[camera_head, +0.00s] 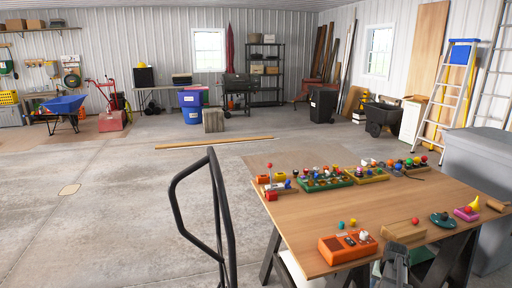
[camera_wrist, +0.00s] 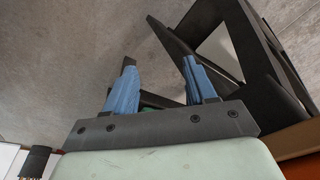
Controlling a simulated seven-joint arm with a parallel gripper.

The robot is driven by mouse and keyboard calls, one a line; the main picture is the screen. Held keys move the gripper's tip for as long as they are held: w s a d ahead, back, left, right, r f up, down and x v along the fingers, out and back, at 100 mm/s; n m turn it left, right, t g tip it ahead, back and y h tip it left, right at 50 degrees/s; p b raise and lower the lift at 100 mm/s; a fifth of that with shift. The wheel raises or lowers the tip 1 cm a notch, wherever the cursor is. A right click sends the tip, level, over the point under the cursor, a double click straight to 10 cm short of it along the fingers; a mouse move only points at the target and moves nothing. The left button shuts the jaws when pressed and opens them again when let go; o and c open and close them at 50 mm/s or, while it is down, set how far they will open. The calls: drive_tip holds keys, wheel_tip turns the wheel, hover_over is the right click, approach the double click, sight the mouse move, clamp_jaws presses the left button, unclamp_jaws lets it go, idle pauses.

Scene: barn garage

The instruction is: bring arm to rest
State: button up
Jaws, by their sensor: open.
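My gripper (camera_wrist: 160,78) shows in the wrist view, with its two blue fingers spread apart and nothing between them. It is low beside the wooden table, near a dark trestle leg (camera_wrist: 262,70) and above the concrete floor (camera_wrist: 70,50). In the head view a grey part of my arm shows at the table's near edge, at the bottom right. My gripper's fingers cannot be made out clearly there.
The wooden table (camera_head: 345,215) bears an orange box (camera_head: 347,246), a wooden block (camera_head: 403,232), a green dish (camera_head: 441,219) and trays of colourful knobs (camera_head: 325,180). A black curved rail (camera_head: 219,200) stands left of it. A grey bin (camera_head: 480,165) stands right. Open floor lies left.

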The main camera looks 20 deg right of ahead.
drive_tip(key=s+a+f+n+g+y, duration=0.15)
drive_tip(key=s+a+f, duration=0.25)
drive_tip(key=a+f, duration=0.7)
drive_tip(key=s+a+f+n+g+y, duration=0.15)
drive_tip(key=s+a+f, duration=0.35)
drive_tip(key=a, duration=0.9)
drive_tip(key=s+a+f+n+g, duration=0.2)
drive_tip(key=s+a+f, duration=0.2)
drive_tip(key=s+a, duration=0.2)
drive_tip(key=s+a+f+n+g+h, duration=0.1)
drive_tip(key=s+a+f+n, duration=0.1)
drive_tip(key=s+a+f, duration=0.2)
drive_tip(key=s+a+f+n+g, duration=0.2)
drive_tip(key=s+a+f, duration=0.3)
drive_tip(key=s+a, duration=0.4)
drive_tip(key=a, duration=0.4)
drive_tip(key=shift+s+a+g+h, duration=0.25)
drive_tip(key=shift+s+g+h, duration=0.05)
drive_tip(key=shift+h, duration=0.1)
